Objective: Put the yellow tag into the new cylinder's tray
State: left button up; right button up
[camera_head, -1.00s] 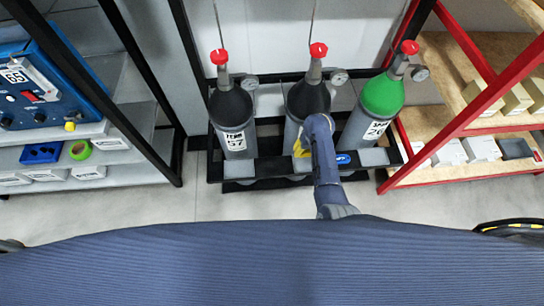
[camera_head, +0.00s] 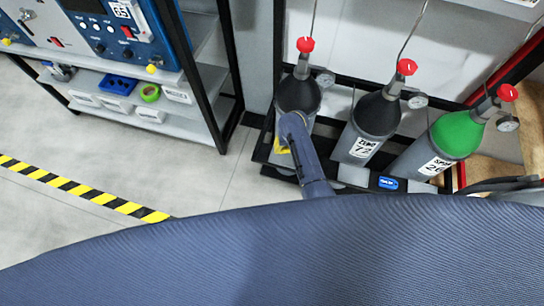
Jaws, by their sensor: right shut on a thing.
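The yellow tag (camera_head: 281,149) shows as a small patch just under my right gripper (camera_head: 286,138), which is shut on it. They are in front of the left dark cylinder (camera_head: 298,95), close to its lower body. That cylinder's label and most of its tray in the black rack (camera_head: 268,158) are hidden by my arm. I cannot tell whether the tag touches the tray. The middle dark cylinder (camera_head: 377,112) has a ZERO label. The green-topped cylinder (camera_head: 455,134) stands at the right. My left gripper is not in view.
A blue tag (camera_head: 388,183) lies on the rack's front between the middle and green cylinders. A grey shelf (camera_head: 190,122) with a blue analyser (camera_head: 118,32) stands at the left. A black and yellow floor stripe (camera_head: 85,190) crosses the clear floor. Red valve caps (camera_head: 406,67) top the cylinders.

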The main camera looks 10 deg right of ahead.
aim_at(285, 157)
jog(key=shift+a+f, duration=0.2)
jog(key=shift+a, duration=0.1)
jog(key=f, duration=0.2)
jog(key=shift+a+f, duration=0.2)
jog(key=shift+f, duration=2.65)
jog(key=shift+f, duration=0.15)
jog(key=o, duration=1.1)
jog(key=shift+r, duration=0.2)
jog(key=shift+s+r, duration=0.2)
jog(key=shift+r, duration=1)
jog(key=shift+s+r, duration=0.15)
jog(key=shift+r, duration=1.1)
jog(key=shift+s+r, duration=0.2)
jog(key=shift+r, duration=1)
